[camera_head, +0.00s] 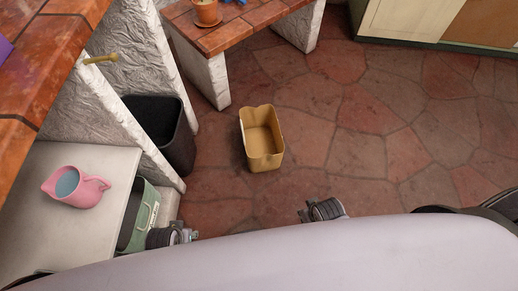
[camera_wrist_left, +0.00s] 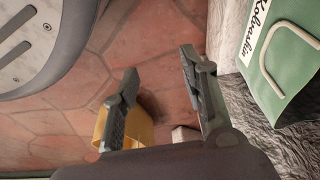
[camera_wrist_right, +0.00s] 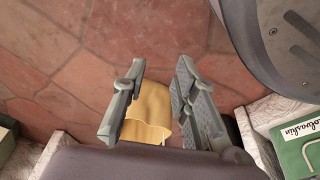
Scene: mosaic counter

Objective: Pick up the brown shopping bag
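The brown shopping bag (camera_head: 262,140) is a tan, open-topped bag standing upright on the floor, its inside visible and empty. My right gripper (camera_head: 308,214) is below and to the right of it in the head view, apart from it. In the right wrist view the bag (camera_wrist_right: 150,108) shows beyond the open, empty fingers of that gripper (camera_wrist_right: 161,64). My left gripper (camera_head: 187,236) is beside the white shelf at lower left. In the left wrist view its fingers (camera_wrist_left: 159,62) are open and empty, with the bag (camera_wrist_left: 139,132) partly hidden behind one finger.
A green bag (camera_head: 146,212) with a handle stands close to my left gripper, beside a white shelf (camera_head: 110,158) holding a pink pitcher (camera_head: 75,188). A dark bin (camera_head: 172,140) stands left of the brown bag. The stone floor (camera_head: 380,150) to the right is clear.

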